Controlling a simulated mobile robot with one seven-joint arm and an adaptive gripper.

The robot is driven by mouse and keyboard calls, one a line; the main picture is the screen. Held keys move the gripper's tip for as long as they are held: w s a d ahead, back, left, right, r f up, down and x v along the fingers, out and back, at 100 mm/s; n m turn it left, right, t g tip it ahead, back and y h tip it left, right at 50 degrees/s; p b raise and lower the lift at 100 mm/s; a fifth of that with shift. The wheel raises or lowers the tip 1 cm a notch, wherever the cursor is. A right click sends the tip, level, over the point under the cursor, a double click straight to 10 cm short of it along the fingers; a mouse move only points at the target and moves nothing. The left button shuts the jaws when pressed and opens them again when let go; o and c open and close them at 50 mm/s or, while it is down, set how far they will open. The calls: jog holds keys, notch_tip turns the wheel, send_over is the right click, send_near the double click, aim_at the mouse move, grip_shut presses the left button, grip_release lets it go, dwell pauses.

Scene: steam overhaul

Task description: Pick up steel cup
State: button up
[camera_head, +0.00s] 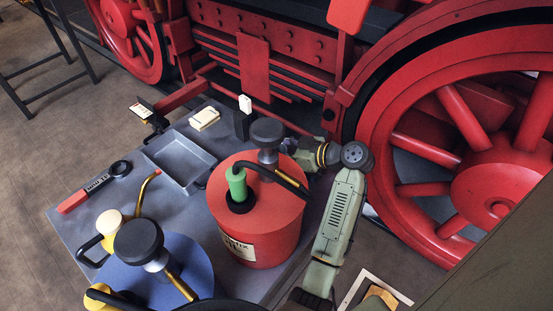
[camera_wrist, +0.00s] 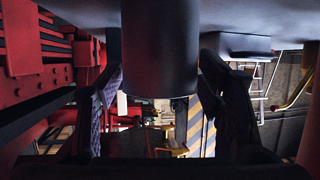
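In the wrist view a dark grey metal cylinder (camera_wrist: 160,50) fills the upper middle, most likely the steel cup. It meets a wide grey surface along the top of the picture. My gripper (camera_wrist: 165,105) has one finger on each side of it, very close to its walls; I cannot tell whether they touch it. In the head view my gripper (camera_head: 288,148) comes in from the right behind the red can. The fingertips are partly hidden there.
The red can (camera_head: 262,225) with a green nozzle (camera_head: 237,184) stands close below my gripper. A blue can (camera_head: 190,262) stands at front left. A grey tray (camera_head: 180,160) and red-handled tool (camera_head: 85,194) lie on the table (camera_head: 125,212). The red locomotive wheel (camera_head: 385,165) is close behind my arm.

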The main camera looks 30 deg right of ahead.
jog(key=c, duration=1)
jog(key=shift+o, duration=0.2)
jog(key=shift+r, duration=0.1)
